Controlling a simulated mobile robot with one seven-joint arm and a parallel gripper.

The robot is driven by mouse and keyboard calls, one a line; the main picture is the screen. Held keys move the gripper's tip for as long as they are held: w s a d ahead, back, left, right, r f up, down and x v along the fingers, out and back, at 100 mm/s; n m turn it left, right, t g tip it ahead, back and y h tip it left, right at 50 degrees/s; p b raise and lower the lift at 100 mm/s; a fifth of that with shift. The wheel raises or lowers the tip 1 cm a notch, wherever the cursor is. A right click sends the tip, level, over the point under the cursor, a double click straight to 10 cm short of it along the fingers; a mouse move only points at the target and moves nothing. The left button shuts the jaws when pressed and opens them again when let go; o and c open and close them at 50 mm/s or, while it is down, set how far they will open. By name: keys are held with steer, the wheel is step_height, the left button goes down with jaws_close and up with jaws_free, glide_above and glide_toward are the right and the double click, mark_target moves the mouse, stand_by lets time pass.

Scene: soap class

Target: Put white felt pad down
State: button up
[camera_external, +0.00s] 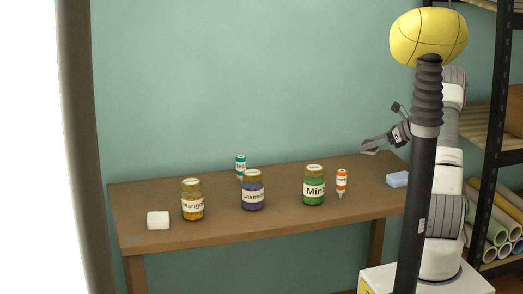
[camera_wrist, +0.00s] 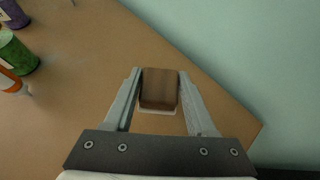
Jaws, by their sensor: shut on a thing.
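My gripper (camera_external: 372,146) is above the right part of the wooden table. In the wrist view its two fingers (camera_wrist: 158,92) are shut on a small block, the white felt pad (camera_wrist: 158,111). The block has a brown, wood-like face, and a thin white layer shows along its near lower edge. The block looks clear of the table surface; its exact height is hard to tell. In the external view the held pad is too small to make out clearly.

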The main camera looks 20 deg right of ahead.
mark_target(351, 167)
steer(key=x, duration=0.4)
steer(key=shift+s+a, duration=0.1)
steer(key=shift+s, duration=0.05)
step_height(351, 167, down, 4)
steer(key=shift+f+b, duration=0.1)
steer(key=shift+b, duration=0.95)
steer(key=o, duration=1.4)
steer(key=shift+f, duration=0.1)
steer(key=shift+c, duration=0.2)
